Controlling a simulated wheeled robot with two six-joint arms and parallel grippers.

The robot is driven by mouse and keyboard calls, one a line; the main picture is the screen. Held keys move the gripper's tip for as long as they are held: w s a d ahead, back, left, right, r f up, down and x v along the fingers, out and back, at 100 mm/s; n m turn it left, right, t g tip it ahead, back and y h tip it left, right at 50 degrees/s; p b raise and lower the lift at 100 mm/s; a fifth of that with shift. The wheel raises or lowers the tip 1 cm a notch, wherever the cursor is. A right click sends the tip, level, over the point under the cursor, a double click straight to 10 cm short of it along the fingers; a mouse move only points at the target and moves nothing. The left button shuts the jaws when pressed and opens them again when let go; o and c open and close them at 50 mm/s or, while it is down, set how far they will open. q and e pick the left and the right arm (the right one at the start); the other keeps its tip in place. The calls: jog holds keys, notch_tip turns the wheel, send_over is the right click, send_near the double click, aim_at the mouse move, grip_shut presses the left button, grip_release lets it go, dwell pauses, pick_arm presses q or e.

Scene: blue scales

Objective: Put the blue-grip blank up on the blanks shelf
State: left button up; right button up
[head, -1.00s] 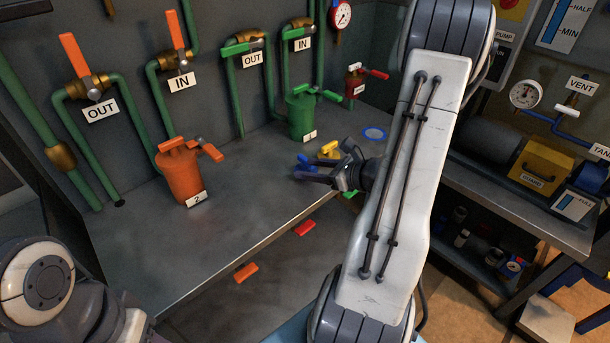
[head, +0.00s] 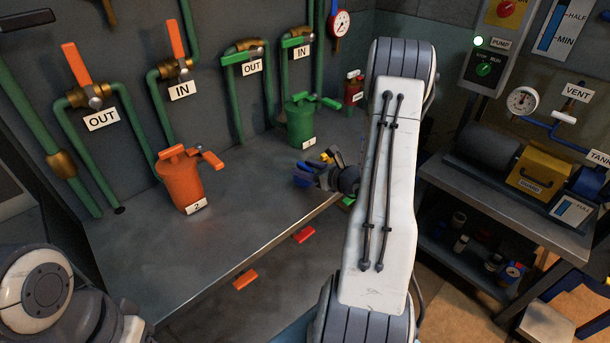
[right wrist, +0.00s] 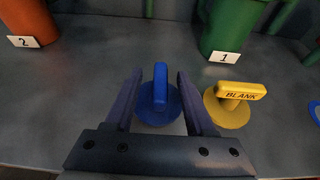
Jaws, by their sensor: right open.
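The blue-grip blank (right wrist: 160,88) is a blue disc with an upright blue grip, standing on the grey bench (right wrist: 70,90). My right gripper (right wrist: 160,76) is open, with one finger on each side of the blue grip and gaps showing. In the head view my right gripper (head: 312,176) is low over the bench and mostly hides the blank. A yellow blank (right wrist: 230,104) marked BLANK lies just right of the right finger. I cannot make out the blanks shelf. My left arm shows at bottom left, its gripper out of view.
An orange pot (head: 181,182) marked 2 and a green pot (head: 300,122) marked 1 stand on the bench behind. Red (head: 303,235) and orange (head: 245,280) pieces show below its front edge. Pump equipment (head: 540,170) stands at right.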

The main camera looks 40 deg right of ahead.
jog(key=shift+w, duration=0.15)
jog(key=shift+c, duration=0.3)
grip_shut()
dwell(1.1)
